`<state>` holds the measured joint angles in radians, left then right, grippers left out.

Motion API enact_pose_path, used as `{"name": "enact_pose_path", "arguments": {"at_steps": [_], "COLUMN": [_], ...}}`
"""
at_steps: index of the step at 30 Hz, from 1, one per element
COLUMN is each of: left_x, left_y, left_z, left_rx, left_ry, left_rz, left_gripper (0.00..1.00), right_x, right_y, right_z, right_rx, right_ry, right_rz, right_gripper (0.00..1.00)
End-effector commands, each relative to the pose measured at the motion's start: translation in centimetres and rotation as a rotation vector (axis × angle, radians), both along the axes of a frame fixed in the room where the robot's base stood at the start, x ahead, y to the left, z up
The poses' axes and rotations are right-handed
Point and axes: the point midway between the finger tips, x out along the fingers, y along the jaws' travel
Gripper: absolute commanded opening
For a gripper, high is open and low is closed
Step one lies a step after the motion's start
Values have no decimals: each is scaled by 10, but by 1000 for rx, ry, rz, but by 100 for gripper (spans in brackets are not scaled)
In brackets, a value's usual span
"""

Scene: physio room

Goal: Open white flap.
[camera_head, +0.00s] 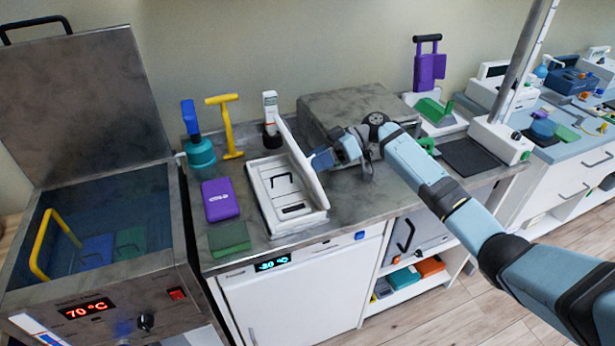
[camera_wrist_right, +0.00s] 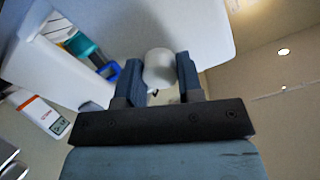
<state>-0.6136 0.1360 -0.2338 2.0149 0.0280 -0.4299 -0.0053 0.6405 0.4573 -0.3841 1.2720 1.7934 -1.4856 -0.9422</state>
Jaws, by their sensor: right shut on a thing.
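The white flap (camera_head: 302,166) stands raised, nearly upright, along the right side of a white box (camera_head: 268,215) set in the steel counter. The box's inside shows, with a dark handle in it. My right gripper (camera_head: 323,159) is at the flap's right face. In the right wrist view my right gripper (camera_wrist_right: 160,80) is shut on a round white knob (camera_wrist_right: 159,66) on the flap (camera_wrist_right: 205,28). The knob is hidden in the head view. My left gripper is not in view.
Left of the box lie a purple pack (camera_head: 219,199) and a green pad (camera_head: 229,238). Behind it stand a yellow T-handled tool (camera_head: 229,130) and a white bottle (camera_head: 270,112). A grey metal unit (camera_head: 350,108) is behind my right gripper. An open steel bath (camera_head: 170,240) is at left.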

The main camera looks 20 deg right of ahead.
Motion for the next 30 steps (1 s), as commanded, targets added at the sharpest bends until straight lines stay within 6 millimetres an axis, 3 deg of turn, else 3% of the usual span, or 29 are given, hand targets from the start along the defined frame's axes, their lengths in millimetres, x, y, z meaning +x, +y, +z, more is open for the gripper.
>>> {"name": "enact_pose_path", "arguments": {"at_steps": [1,8,18,30], "left_x": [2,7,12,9], "left_y": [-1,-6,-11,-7], "left_z": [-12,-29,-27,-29], "left_rx": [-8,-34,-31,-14], "left_ry": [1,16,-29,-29], "left_rz": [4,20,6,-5], "left_gripper": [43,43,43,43], "right_x": [0,1,1,1], "right_y": [-3,-20,-32,-34], "right_z": [-9,-10,-9,-8], "right_rx": [43,198,313,329], "right_ry": [-1,6,11,13], "right_rz": [0,1,1,3], "right_gripper": [0,0,0,0]}}
